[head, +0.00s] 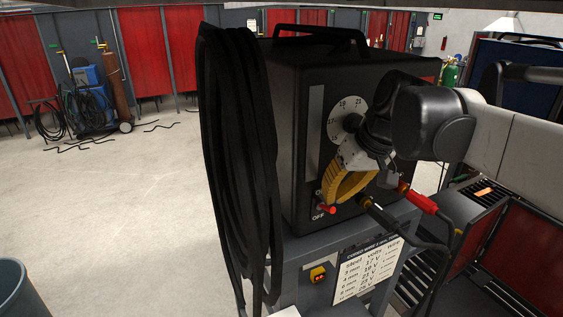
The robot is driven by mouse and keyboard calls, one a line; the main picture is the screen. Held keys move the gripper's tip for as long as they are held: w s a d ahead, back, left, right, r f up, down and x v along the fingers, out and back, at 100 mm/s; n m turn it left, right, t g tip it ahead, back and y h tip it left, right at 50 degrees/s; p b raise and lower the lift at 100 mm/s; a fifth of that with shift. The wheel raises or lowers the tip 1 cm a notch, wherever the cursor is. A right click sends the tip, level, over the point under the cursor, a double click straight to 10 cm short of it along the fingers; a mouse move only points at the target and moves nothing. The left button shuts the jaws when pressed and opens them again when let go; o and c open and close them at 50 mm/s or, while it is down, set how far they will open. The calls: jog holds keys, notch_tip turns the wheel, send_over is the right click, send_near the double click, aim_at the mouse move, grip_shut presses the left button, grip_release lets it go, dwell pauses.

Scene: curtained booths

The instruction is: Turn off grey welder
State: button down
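The grey welder (285,100), a dark box with a top handle, stands on a grey cart in the middle of the head view. Its front has a white numbered dial (345,112) and, low on the left, a small red switch (327,209). "OFF" is printed below the switch; the label above it is partly hidden. I cannot tell which position the switch is in. My gripper (338,200), with yellow ribbed fingers, is in front of the panel, just right of and above the switch. Contact cannot be made out, nor whether the fingers are open or shut.
Black cable coils (238,160) hang at the welder's left side. Red and black cable plugs (418,198) stick out at lower right. The cart carries a settings chart (368,270) and a yellow-and-red button box (318,274). A bin (18,290) stands at lower left; the floor between is clear.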

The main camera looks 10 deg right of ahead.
jog(key=shift+s+d+f+t+y+b, duration=0.15)
jog(key=shift+s+f+t+b, duration=0.15)
jog(key=shift+t, duration=0.25)
jog(key=shift+s+a+f+t+y+b, duration=0.15)
jog(key=shift+t+b, duration=0.2)
jog(key=shift+t, duration=0.2)
jog(key=t+b, duration=0.1)
jog(key=s+f+t+y+b, duration=0.1)
jog(key=t, duration=0.1)
jog(key=f+t+b, duration=0.1)
jog(key=shift+s+d+t+b, duration=0.15)
jog(key=shift+d+t+b, duration=0.15)
jog(key=shift+s+f, duration=0.1)
jog(key=shift+f, duration=0.35)
dwell(0.8)
jog(key=shift+r, duration=0.15)
jog(key=shift+r+p, duration=0.45)
jog(key=shift+r, duration=0.2)
dwell(0.3)
